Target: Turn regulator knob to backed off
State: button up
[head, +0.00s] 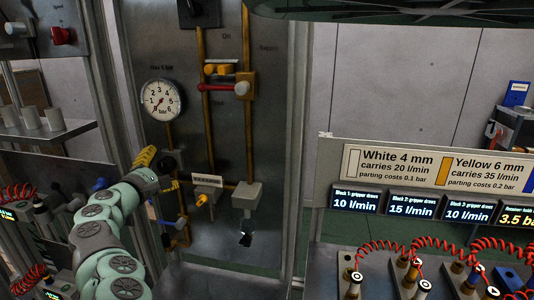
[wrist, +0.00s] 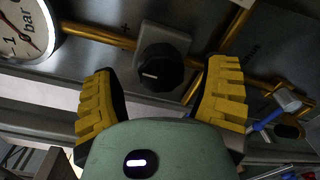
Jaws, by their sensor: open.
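The regulator knob (wrist: 158,68) is round and black with a short white mark, set on a grey block on the brass pipe. In the head view the knob (head: 169,163) is dark and partly hidden beside my gripper (head: 150,160). In the wrist view my gripper (wrist: 162,76) is open, its two yellow ribbed fingers on either side of the knob with gaps on both sides. I cannot tell how far it is from the knob in depth. The round pressure gauge (head: 161,100) is above the knob; it also shows in the wrist view (wrist: 22,30).
A red-handled valve (head: 217,87) is up and to the right on the steel panel. A smaller yellow valve (head: 206,195) and a blue-handled fitting (wrist: 272,115) are close to the knob. Brass pipes run along the panel. A bench with red coiled hoses (head: 435,242) is at right.

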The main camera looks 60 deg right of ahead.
jog(key=v, duration=1)
jog(key=shift+s, duration=0.15)
jog(key=shift+a, duration=0.15)
dwell(0.4)
